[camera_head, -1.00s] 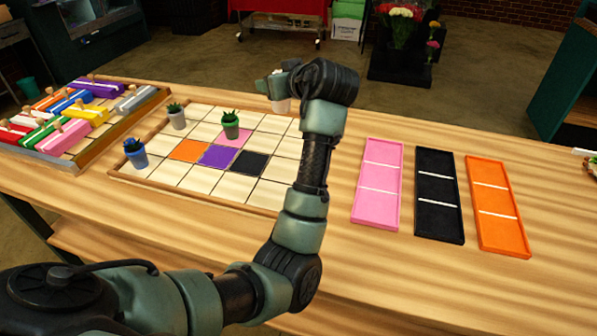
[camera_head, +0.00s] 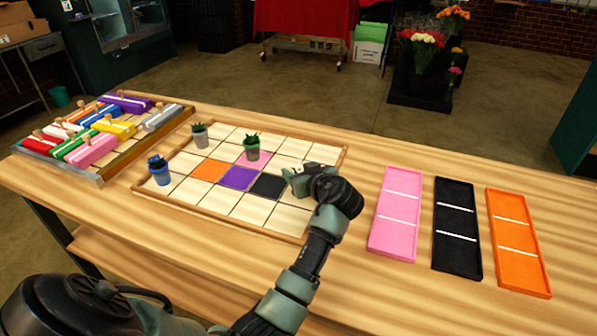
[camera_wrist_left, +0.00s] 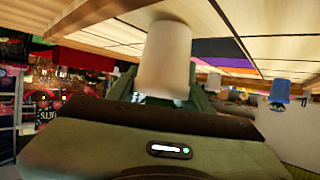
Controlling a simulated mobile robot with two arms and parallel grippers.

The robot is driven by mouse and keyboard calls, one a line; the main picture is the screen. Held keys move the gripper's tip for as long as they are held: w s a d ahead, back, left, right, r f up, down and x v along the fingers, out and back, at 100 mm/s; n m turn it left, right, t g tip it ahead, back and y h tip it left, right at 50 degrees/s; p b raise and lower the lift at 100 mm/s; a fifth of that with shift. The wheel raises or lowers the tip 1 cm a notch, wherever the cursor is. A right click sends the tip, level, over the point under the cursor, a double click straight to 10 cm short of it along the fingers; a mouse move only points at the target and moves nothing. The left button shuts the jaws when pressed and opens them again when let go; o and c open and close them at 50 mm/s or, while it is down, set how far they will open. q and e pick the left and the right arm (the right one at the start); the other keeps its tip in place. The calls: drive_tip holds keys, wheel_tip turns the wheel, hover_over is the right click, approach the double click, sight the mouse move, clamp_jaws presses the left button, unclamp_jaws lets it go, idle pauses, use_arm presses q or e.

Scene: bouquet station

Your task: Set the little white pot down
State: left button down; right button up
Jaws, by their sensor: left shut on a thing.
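My left gripper (camera_head: 292,180) is over the right side of the tiled board (camera_head: 226,213), just right of its black tile (camera_head: 268,186). In the left wrist view, which looks upside down, it is shut on the little white pot (camera_wrist_left: 165,62). The pot's end lies close to the board's pale tiles; I cannot tell whether it touches them. My right gripper is not in view.
Pink (camera_head: 397,212), black (camera_head: 457,227) and orange (camera_head: 516,240) trays lie to the right. A rack of coloured blocks (camera_head: 97,176) is at left.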

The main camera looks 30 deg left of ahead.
use_arm(q)
drive_tip(key=shift+f, duration=0.15)
drive_tip(key=shift+f, duration=0.2)
drive_tip(key=c, duration=0.6)
unclamp_jaws()
drive_tip(key=shift+r, duration=0.1)
